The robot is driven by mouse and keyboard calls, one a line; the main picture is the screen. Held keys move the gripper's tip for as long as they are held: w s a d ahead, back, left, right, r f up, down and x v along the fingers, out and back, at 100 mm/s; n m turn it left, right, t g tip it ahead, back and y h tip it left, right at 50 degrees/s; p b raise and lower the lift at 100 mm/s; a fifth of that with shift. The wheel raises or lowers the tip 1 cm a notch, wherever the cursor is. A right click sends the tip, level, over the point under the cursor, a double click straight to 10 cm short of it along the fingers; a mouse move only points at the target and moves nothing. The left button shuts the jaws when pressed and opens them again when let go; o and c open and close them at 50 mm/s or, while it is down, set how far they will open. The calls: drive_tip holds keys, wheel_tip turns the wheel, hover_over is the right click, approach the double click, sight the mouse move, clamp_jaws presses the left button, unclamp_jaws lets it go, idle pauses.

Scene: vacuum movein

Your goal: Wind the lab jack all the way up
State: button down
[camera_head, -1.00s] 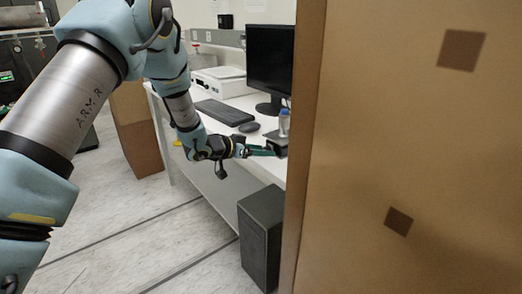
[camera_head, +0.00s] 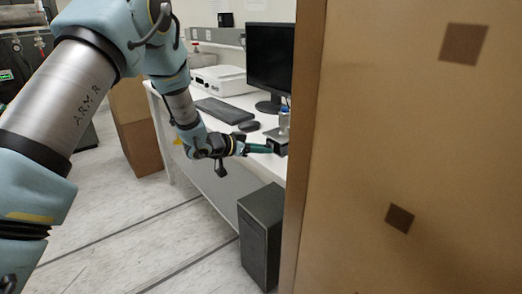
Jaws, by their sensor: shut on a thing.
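The lab jack (camera_head: 279,145) is a small dark block at the front edge of the white bench, partly cut off by the brown panel. A small clear bottle with a blue cap (camera_head: 284,121) stands upright on or just behind its top. My gripper (camera_head: 268,149) reaches in from the left, its green fingers touching the jack's left side. They are shut on the jack's knob, which the fingers hide. The jack's exact height is too small to tell.
A large brown panel (camera_head: 410,150) blocks the right half of the view. On the bench are a keyboard (camera_head: 224,111), mouse (camera_head: 249,126), monitor (camera_head: 270,62) and white device (camera_head: 217,79). A dark computer tower (camera_head: 260,235) stands below.

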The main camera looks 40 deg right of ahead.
drive_tip(key=m+b, duration=0.1)
drive_tip(key=b, duration=0.1)
drive_tip(key=t+b, duration=0.1)
drive_tip(key=b, duration=0.2)
drive_tip(key=shift+s+f+m, duration=0.1)
drive_tip(key=shift+f+m, duration=0.2)
drive_tip(key=shift+m, duration=0.1)
drive_tip(key=shift+r+m+t+b, duration=0.1)
drive_tip(key=shift+m+t+b, duration=0.35)
drive_tip(key=shift+b, duration=0.7)
drive_tip(key=shift+r, duration=0.2)
drive_tip(key=c, duration=0.5)
unclamp_jaws()
drive_tip(key=b+v, duration=0.2)
drive_tip(key=v, duration=0.9)
drive_tip(key=shift+s+f+b, duration=0.2)
drive_tip(key=shift+b, duration=0.15)
